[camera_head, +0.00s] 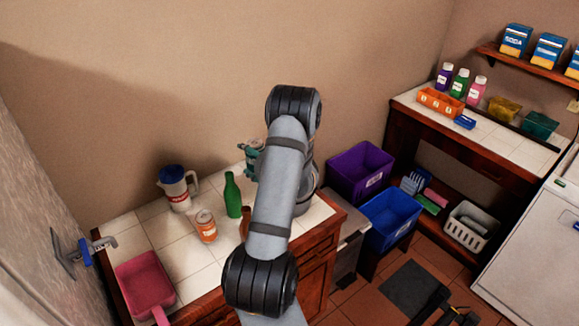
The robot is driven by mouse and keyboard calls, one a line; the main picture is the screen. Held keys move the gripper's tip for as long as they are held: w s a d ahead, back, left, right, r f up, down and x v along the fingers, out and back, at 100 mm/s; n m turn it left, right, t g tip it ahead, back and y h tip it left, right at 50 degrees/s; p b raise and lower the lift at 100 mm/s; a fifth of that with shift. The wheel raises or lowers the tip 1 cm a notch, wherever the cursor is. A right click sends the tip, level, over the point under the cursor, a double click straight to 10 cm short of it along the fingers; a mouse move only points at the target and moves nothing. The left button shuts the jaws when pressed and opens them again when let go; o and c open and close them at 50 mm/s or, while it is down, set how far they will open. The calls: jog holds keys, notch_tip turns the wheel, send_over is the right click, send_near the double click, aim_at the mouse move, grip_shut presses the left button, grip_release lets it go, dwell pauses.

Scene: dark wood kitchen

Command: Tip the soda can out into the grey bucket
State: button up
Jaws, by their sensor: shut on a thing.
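My arm rises across the middle of the head camera view and bends down over the counter's right end. A grey bin (350,243) stands beside the counter's right end, partly hidden. I cannot tell whether it is the grey bucket, and its inside is not clear.
A green bottle (233,196), a white-and-blue jug (177,188) and a teal-handled vessel (252,152) stand on the counter. A pink dustpan-like tray (146,282) lies at its left front. Purple (360,168) and blue (390,218) bins stand right of the grey one.

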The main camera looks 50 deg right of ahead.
jog(key=shift+s+r, duration=0.1)
dwell(0.3)
jog(key=shift+s+d+r+m+t+y+p, duration=0.3)
jog(key=shift+d+m+t+p, duration=0.15)
jog(key=shift+m, duration=0.2)
jog(key=shift+s+d+r+m+t+y+p, duration=0.15)
jog(key=shift+s+d+m+t+y+p, duration=0.2)
jog(key=shift+m, duration=0.3)
jog(key=shift+s+d+f+m+t+b, duration=0.15)
jog(key=shift+d+f+m+t+b, duration=0.25)
jog(key=shift+f+m+b, duration=0.2)
jog(key=m+t+b, duration=0.1)
jog(key=m+b, duration=0.1)
jog(key=f+m+t+b, duration=0.1)
jog(key=m+t+b, duration=0.1)
jog(key=m+b, duration=0.1)
jog(key=shift+s+d+f+m+y+b, duration=0.25)
jog(key=shift+s+d+f+m+b, duration=0.05)
jog(key=shift+d+b, duration=0.1)
notch_tip(320, 180, up, 6)
jog(key=s+d+m+t+h, duration=0.1)
jog(key=m+t, duration=0.1)
jog(key=m, duration=0.3)
jog(key=shift+d+p, duration=0.3)
jog(key=shift+p, duration=0.1)
